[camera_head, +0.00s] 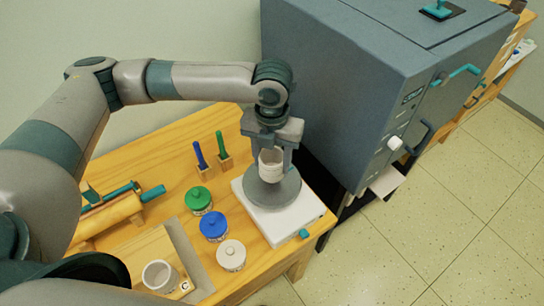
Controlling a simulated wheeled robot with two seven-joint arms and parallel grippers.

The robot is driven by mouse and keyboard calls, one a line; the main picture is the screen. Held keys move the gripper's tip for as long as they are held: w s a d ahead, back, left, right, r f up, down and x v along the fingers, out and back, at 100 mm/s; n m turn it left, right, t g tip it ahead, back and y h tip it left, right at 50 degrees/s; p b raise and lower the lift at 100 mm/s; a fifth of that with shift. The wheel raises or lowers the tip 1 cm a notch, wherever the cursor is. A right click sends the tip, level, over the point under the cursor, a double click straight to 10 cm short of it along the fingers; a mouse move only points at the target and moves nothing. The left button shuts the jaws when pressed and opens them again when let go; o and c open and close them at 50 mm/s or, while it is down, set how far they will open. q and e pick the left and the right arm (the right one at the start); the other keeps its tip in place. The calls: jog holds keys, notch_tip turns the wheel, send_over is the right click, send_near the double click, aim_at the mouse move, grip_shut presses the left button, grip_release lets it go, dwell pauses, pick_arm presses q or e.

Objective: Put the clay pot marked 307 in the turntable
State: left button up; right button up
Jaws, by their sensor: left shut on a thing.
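My left gripper (272,150) points down and is shut on a small white clay pot (271,167). The pot is upright, over the grey disc of the turntable (287,192); I cannot tell whether its base touches the disc. No number is readable on it. The turntable has a white square base (284,226) with a teal knob at the front corner. Another pale pot (160,276) stands on a board at the lower left, near a tag with the letter C. My right gripper is not in view.
Green (198,200), blue (214,226) and white (231,255) lidded jars stand left of the turntable. Blue and green tools (222,147) stand upright in holders behind. A large grey kiln (350,90) stands close on the right. A roller (110,215) lies at left.

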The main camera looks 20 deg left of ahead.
pick_arm(q)
jog(key=shift+f+b, duration=0.55)
jog(key=shift+f, duration=1.35)
jog(key=o, duration=1.2)
jog(key=shift+r, duration=0.1)
notch_tip(320, 180, up, 8)
jog(key=p, duration=0.8)
jog(key=shift+s, duration=0.1)
